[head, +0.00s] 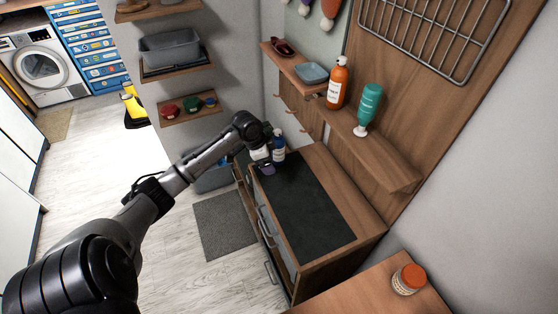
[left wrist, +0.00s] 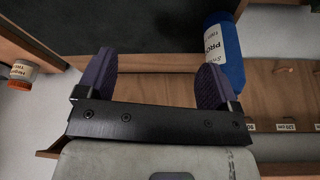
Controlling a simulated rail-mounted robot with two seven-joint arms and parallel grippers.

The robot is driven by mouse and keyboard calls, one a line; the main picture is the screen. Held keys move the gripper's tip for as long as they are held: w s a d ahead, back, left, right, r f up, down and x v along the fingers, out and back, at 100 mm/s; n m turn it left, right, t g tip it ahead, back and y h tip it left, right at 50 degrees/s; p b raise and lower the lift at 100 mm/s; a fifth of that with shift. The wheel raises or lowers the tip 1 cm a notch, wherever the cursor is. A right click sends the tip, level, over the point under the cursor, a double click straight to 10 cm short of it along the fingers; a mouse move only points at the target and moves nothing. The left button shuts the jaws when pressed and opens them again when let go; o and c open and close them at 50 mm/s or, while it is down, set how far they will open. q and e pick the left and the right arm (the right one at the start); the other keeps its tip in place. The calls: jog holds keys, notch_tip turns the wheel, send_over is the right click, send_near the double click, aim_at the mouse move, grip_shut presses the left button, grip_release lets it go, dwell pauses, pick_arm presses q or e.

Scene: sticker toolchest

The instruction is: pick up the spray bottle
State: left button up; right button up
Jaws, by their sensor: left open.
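A blue bottle (head: 279,153) with a white label stands at the far end of the dark mat on the workbench. It also shows in the left wrist view (left wrist: 232,65), at the upper right. My left gripper (head: 266,168) is beside it at the bench's far left corner. In the left wrist view the gripper (left wrist: 155,78) is open with nothing between its two purple fingers. The bottle is beside the right finger, outside the gap; whether they touch is unclear. An orange bottle (head: 337,86) and a green bottle (head: 368,108) stand on the wall shelf. My right gripper is out of view.
The dark mat (head: 305,208) on the workbench is otherwise bare. A wooden shelf (head: 385,160) runs along the wall above it. A blue-grey dish (head: 311,73) is on the shelf. An orange-lidded jar (head: 408,280) stands on the near wooden surface.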

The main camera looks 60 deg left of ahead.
aim_at(276, 131)
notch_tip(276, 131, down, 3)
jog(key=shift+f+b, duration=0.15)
jog(key=shift+b, duration=0.85)
pick_arm(q)
jog(key=w+a+r+t+h, duration=0.1)
jog(key=w+a+r+t, duration=0.2)
jog(key=a+r, duration=0.7)
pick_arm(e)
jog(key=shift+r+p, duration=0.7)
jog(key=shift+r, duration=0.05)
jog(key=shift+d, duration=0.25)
pick_arm(q)
jog(key=shift+n, duration=0.3)
jog(key=p+x, duration=0.1)
jog(key=x, duration=1)
jog(key=shift+a+p, duration=0.1)
jog(key=shift+p, duration=0.2)
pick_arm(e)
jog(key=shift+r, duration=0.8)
pick_arm(q)
jog(key=shift+w+f, duration=0.25)
jog(key=shift+f, duration=0.35)
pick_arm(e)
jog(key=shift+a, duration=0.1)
pick_arm(q)
jog(key=c, duration=1.4)
